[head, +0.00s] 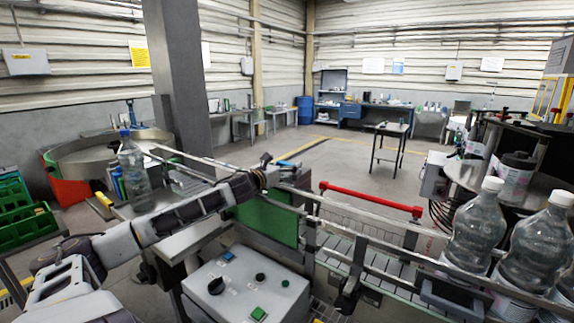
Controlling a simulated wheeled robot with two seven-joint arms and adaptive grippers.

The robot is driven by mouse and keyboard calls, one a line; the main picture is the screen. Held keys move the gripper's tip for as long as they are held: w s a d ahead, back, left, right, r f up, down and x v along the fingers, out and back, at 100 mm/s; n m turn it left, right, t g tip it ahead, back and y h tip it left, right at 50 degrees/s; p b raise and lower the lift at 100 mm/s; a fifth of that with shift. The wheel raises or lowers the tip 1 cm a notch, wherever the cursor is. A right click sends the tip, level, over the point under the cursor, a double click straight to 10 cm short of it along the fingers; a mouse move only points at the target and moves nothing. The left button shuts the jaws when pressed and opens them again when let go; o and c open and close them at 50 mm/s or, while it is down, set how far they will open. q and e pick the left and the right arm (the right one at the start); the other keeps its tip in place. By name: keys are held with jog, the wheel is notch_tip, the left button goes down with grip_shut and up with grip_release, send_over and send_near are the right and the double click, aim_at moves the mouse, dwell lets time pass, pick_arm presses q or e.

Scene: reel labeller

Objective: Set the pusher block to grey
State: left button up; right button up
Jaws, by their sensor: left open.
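My left arm reaches in from the left, and its gripper (277,168) is open above the green panel (268,222) at the near end of the conveyor rails. The gripper is small here and partly merged with the rails behind it. I cannot tell for sure which part is the pusher block; no block with a clear colour setting stands out. A light grey control box (240,293) stands below the gripper. It carries a large black knob (215,286), a smaller black knob (260,277), a blue button (228,255) and a green button (258,313). My right gripper is not in view.
The conveyor (345,250) runs right with metal rails and a red bar (370,199) behind. Large clear bottles (475,225) stand at the right by the labeller. Another bottle (133,170) stands at the left near a round table. Open floor lies behind, around a small table (390,130).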

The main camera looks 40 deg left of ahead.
pick_arm(q)
jog(key=shift+w+a, duration=0.1)
jog(key=shift+w, duration=0.8)
jog(key=c, duration=1.4)
jog(key=shift+a, duration=0.15)
